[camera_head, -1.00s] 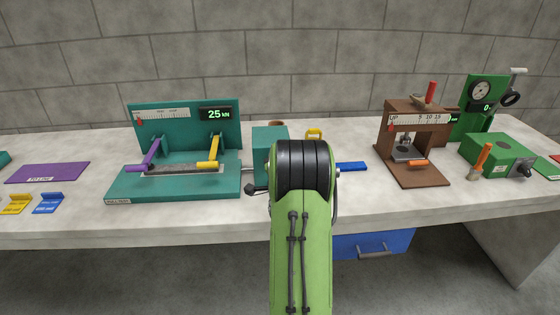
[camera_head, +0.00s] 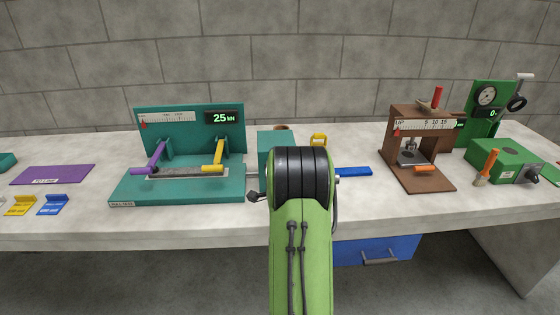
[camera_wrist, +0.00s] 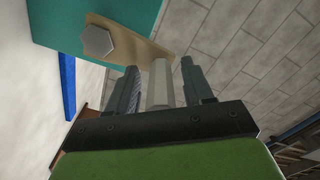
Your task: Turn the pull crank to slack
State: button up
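The pull tester (camera_head: 120,192) is a teal stand on the bench, its display (camera_head: 222,118) reading 25 kN. A teal box (camera_head: 275,146) stands at its right, partly hidden behind my green arm. In the wrist view, the teal box (camera_wrist: 65,20) carries a grey hexagonal hub (camera_wrist: 97,40) on a tan crank arm (camera_wrist: 140,48). A pale grey crank handle (camera_wrist: 159,85) stands between the two dark fingers of my gripper (camera_wrist: 160,88). Narrow gaps show on both sides of the handle, so the fingers look open around it. In the head view, my arm hides gripper and crank.
A black-knobbed lever (camera_head: 257,196) sticks out left of my arm. A blue bar (camera_head: 354,172) lies to the right, before a brown press (camera_head: 430,178) and a green box (camera_head: 505,160).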

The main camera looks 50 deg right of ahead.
jog(key=b+v, duration=1)
jog(key=v, duration=0.5)
jog(key=shift+s+a, duration=0.25)
jog(key=shift+s, duration=0.1)
